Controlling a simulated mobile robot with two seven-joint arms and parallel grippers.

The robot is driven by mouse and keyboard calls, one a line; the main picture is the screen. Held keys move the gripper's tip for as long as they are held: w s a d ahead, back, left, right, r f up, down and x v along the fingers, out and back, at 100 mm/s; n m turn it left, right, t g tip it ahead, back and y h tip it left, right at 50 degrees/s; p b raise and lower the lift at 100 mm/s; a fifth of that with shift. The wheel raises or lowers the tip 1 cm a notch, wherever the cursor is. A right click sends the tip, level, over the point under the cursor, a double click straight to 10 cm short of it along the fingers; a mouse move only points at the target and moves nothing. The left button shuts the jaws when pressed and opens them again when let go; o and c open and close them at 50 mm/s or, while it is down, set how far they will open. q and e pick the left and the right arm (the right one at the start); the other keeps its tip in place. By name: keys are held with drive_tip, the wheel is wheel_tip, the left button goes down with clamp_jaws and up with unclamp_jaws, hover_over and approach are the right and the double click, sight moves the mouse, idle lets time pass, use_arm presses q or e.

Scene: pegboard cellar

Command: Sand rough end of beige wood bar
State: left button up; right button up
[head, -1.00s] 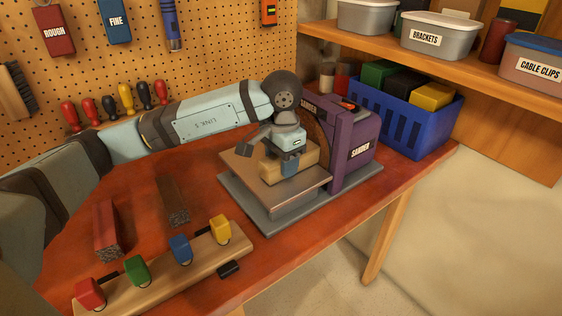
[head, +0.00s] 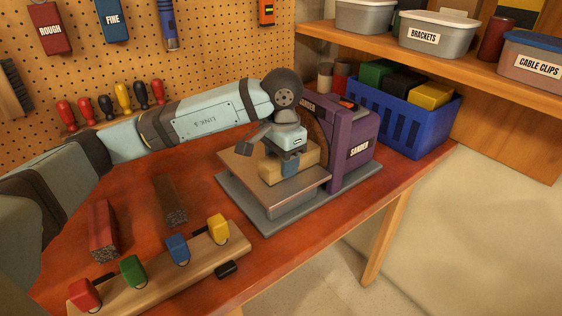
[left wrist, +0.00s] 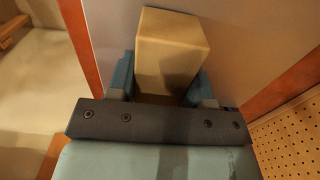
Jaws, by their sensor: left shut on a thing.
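The beige wood bar (head: 300,160) lies on the table of the purple disc sander (head: 350,150), one end toward the sanding disc. My left gripper (head: 290,166) comes from above and is shut on the bar. In the left wrist view the bar (left wrist: 170,45) sits between the two blue fingers (left wrist: 160,82). Whether the bar's far end touches the disc is hidden by my gripper and the angle. The sander's flat rest (head: 238,165) shows bare to the left of the bar. My right gripper is not in view.
A dark red bar (head: 103,230) and a brown bar (head: 170,200) lie on the red workbench (head: 210,285) at left. A wooden strip with coloured blocks (head: 200,265) lies at the front. A blue crate (head: 405,120) stands right behind the sander.

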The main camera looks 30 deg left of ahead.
sight(264, 162)
use_arm(q)
drive_tip(key=shift+w+a+r, duration=0.1)
drive_tip(key=shift+r, duration=0.05)
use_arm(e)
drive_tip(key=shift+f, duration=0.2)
use_arm(q)
drive_tip(key=shift+a+b, duration=0.2)
drive_tip(key=shift+b, duration=0.35)
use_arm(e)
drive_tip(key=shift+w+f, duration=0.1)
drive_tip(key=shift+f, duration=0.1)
use_arm(q)
drive_tip(key=shift+s+a+f+b, duration=0.1)
drive_tip(key=shift+s+a+b, duration=0.2)
drive_tip(key=shift+s, duration=0.35)
drive_tip(key=shift+s+a+f+b, duration=0.1)
drive_tip(key=shift+s+a+b, duration=0.2)
drive_tip(key=shift+s, duration=0.3)
drive_tip(key=shift+s+a+f+b, duration=0.1)
drive_tip(key=shift+s+a+b, duration=0.15)
drive_tip(key=shift+s, duration=0.4)
drive_tip(key=shift+d+r+p, duration=0.1)
drive_tip(key=shift+r+p, duration=1.75)
drive_tip(key=shift+r, duration=2.8)
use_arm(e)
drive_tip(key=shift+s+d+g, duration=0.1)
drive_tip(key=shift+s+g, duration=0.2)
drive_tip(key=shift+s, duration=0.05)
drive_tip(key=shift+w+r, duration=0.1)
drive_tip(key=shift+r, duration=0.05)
